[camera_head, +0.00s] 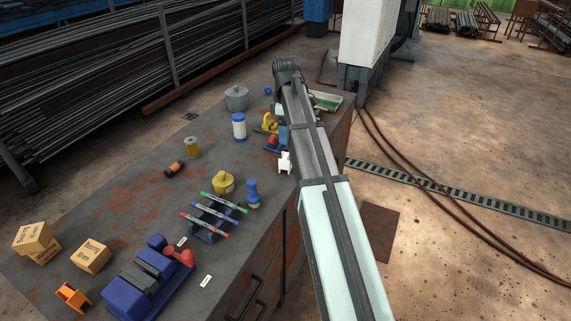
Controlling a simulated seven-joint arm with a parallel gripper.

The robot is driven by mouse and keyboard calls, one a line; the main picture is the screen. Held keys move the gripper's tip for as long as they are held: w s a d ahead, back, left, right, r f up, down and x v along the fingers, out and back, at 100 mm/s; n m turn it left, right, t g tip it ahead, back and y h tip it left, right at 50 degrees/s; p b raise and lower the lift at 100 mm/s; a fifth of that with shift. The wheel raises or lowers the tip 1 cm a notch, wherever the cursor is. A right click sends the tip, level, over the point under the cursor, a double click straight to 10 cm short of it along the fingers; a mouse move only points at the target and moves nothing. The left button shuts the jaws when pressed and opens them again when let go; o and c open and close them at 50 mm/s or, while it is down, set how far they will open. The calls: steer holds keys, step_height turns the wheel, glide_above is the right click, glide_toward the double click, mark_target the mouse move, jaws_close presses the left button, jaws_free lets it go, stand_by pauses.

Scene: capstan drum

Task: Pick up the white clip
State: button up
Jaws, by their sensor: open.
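A small white object that looks like the white clip (285,163) stands on the right side of the dark workbench, close to its edge and just left of my arm. My arm reaches in from the bottom right and passes over the right side of the bench. I cannot make out my gripper's fingers; they are hidden by the arm or out of sight. No contact between my arm and the white clip can be made out.
The workbench (130,190) holds a blue machine (140,290), a rack with coloured pens (210,217), a blue bottle (253,194), a yellow pot (223,183), a white-and-blue jar (239,127), cardboard boxes (91,256) and an orange bracket (72,296). The bench's left middle is mostly clear.

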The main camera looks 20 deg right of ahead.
mark_target(286, 156)
steer(key=shift+m, duration=0.6)
steer(key=shift+w+f, duration=0.1)
steer(key=shift+f, duration=6.85)
steer(key=shift+c, duration=0.4)
steer(key=c, duration=1)
steer(key=shift+r, duration=0.1)
steer(key=shift+c, duration=0.2)
